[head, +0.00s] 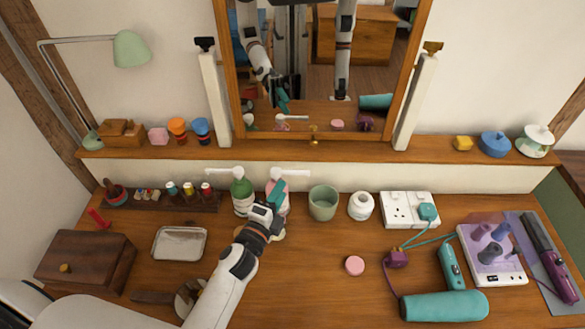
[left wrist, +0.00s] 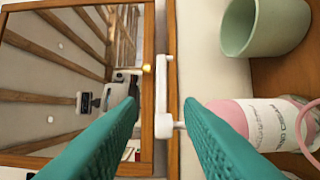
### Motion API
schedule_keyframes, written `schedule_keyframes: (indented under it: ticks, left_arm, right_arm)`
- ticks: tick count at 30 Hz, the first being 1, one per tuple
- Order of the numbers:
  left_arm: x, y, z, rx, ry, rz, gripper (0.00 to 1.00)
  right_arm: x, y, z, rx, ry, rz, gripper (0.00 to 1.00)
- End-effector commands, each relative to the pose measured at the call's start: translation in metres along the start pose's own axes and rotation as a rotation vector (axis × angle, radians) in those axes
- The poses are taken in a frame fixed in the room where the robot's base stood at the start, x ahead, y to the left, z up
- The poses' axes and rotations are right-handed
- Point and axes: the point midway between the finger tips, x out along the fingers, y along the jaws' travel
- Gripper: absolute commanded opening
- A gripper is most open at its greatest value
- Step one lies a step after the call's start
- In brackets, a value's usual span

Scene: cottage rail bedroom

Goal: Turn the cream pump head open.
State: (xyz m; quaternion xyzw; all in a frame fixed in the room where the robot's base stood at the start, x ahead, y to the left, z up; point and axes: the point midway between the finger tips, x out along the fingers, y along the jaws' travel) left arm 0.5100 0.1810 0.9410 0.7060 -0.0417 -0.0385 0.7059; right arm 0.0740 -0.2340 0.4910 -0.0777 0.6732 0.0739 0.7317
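The pink cream bottle (head: 284,205) stands upright on the desk below the mirror. In the left wrist view, the pink bottle (left wrist: 243,118) has a white label with "cream" lettering, and the pump head (left wrist: 164,100) shows between and beyond my teal fingers. My left gripper (head: 276,191) is at the pump, in front of the bottle and partly hiding it. Its fingers (left wrist: 164,128) are apart, with a gap visible on both sides of the pump neck. My right gripper is not directly in view.
A green pump bottle (head: 242,194) stands close on the left. A green cup (head: 323,203) and a white jar (head: 361,206) stand to the right. The mirror (head: 235,70) and shelf ledge (head: 350,151) are close behind. The desk's front middle is mostly clear.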

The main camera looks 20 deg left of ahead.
Motion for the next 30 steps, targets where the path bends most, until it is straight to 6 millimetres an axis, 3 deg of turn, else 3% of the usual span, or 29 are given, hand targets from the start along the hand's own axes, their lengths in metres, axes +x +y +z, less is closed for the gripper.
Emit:
schedule_keyframes:
  ticks: [5, 12, 24, 26, 30]
  left_arm:
    - [0.039, 0.003, 0.000, -0.001, 0.001, 0.002, 0.34]
    - [0.072, 0.001, 0.000, 0.000, 0.001, 0.000, 0.34]
    - [0.080, 0.000, 0.000, 0.000, 0.001, -0.001, 0.34]
    - [0.080, 0.000, 0.000, 0.000, 0.001, -0.001, 0.27]
    - [0.080, 0.000, 0.000, 0.000, 0.001, -0.001, 0.04]
  right_arm:
    - [-0.008, 0.001, -0.009, 0.000, 0.015, 0.001, 0.74]
    - [-0.010, -0.005, 0.015, 0.000, -0.021, -0.006, 0.74]
    - [-0.010, -0.004, 0.011, 0.000, -0.015, -0.005, 0.74]
    - [-0.010, -0.004, 0.009, 0.000, -0.012, -0.004, 0.74]
    - [-0.010, -0.003, 0.007, 0.000, -0.009, -0.004, 0.74]
